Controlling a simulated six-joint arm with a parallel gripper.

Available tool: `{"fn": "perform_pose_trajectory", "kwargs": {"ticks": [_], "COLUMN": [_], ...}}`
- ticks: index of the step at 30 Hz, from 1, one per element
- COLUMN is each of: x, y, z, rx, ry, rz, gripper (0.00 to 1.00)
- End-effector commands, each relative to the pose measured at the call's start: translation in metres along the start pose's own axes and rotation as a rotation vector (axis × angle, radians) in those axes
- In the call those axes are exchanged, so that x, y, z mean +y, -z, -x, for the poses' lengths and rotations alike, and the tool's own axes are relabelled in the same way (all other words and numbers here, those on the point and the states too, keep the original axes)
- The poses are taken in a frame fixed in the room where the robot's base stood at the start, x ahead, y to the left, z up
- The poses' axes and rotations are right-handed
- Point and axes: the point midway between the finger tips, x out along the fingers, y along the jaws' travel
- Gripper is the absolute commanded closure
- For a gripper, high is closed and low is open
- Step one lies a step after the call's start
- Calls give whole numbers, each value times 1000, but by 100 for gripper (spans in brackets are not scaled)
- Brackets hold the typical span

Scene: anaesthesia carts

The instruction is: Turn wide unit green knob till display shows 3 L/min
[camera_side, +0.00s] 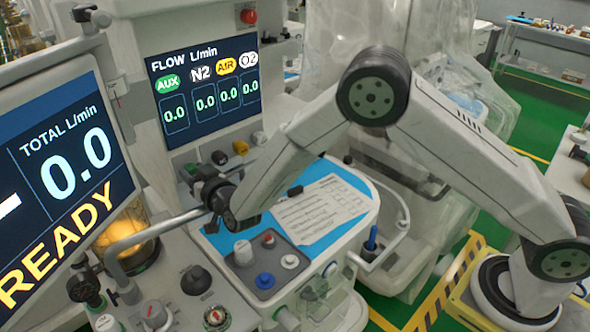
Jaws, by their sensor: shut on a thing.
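The flow display (204,88) on the wide unit stands upright and reads 0.0 under AUX, N2, AIR and O2. The AUX label is green. Below it is a row of small knobs. The green knob (190,169) is at the left end, and only a little of it shows beside my gripper. My gripper (207,181) is at this end of the row, shut on the green knob, with its fingertips small and dark in the picture. To the left a large screen (62,165) reads TOTAL L/min 0.0 and READY.
A black knob (219,157), a yellow knob (240,147) and a white knob (259,138) sit close to the right of my gripper. A grey rail (150,233) passes just below left. A blue tray with a paper sheet (318,209) lies under my arm.

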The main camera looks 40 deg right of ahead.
Motion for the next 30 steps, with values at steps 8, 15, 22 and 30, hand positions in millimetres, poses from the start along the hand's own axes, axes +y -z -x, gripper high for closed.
{"fn": "perform_pose_trajectory", "kwargs": {"ticks": [8,15,22,30], "x": [0,0,-1,-1], "y": [0,0,0,0], "z": [0,0,0,-1], "rx": [2,2,2,2], "ry": [-1,-2,-2,-2], "rz": [110,275,429,526], "gripper": [100,100,100,100]}}
